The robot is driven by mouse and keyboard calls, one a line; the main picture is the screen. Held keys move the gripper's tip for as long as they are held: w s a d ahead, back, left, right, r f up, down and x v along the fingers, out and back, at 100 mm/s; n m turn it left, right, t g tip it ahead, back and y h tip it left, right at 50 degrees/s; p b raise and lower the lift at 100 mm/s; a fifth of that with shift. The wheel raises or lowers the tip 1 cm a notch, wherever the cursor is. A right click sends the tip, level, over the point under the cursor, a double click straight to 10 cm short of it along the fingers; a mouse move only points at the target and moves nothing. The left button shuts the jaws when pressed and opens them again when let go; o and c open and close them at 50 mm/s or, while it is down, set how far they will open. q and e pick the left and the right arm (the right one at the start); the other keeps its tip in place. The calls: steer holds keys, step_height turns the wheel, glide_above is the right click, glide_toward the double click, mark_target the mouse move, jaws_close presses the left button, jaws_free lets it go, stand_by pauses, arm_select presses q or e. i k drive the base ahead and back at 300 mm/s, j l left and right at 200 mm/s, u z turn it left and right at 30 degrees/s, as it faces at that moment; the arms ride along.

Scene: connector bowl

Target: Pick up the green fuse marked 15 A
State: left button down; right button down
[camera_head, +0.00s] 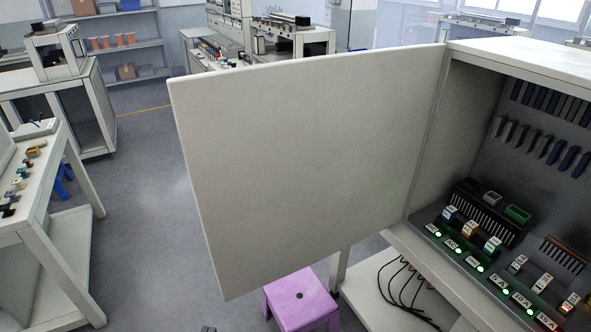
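An open cabinet (520,52) stands at the right, its white door (310,170) swung out across the middle. Inside, small fuse-like pieces with white tops stand in a row of slots: a blue one (450,213), an orange one (469,229) and several others down to the lower right (569,302). Green lights glow on the strip in front of them. The labels are small; one at the lower right (547,321) seems to read 15 A. I cannot tell which piece is the green 15 A fuse. Neither gripper shows.
A green-rimmed block (518,214) sits behind the row. Dark blue pieces hang on the cabinet's back wall. A purple stool (300,300) stands below the door, with black cables (403,282) beside it. A white bench (42,190) is at the left; the floor (150,190) between is open.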

mark_target(571, 302)
steer(key=i+j+z, duration=0.1)
steer(key=j, duration=0.2)
steer(key=i+j+z, duration=0.1)
steer(key=i+j, duration=0.15)
steer(key=i+j+z, duration=0.1)
steer(key=j, duration=0.25)
steer(key=i+j+z, duration=0.2)
steer(key=j+z, duration=0.3)
steer(key=i+j+z, duration=0.1)
steer(key=j+z, duration=0.35)
steer(key=j, duration=0.25)
steer(key=j+z, duration=0.5)
steer(key=j, duration=0.15)
steer(key=k+j+z, duration=0.1)
steer(key=j+z, duration=0.2)
steer(key=k+j+z, duration=0.15)
steer(key=z, duration=0.15)
steer(key=k+l, duration=0.1)
steer(key=l, duration=0.25)
steer(key=k+l, duration=0.15)
steer(key=l, duration=0.25)
steer(key=k+l, duration=0.1)
steer(key=l, duration=0.25)
steer(key=i+l+z, duration=0.1)
steer(key=i, duration=0.25)
steer(key=i+j, duration=0.15)
steer(key=i, duration=0.3)
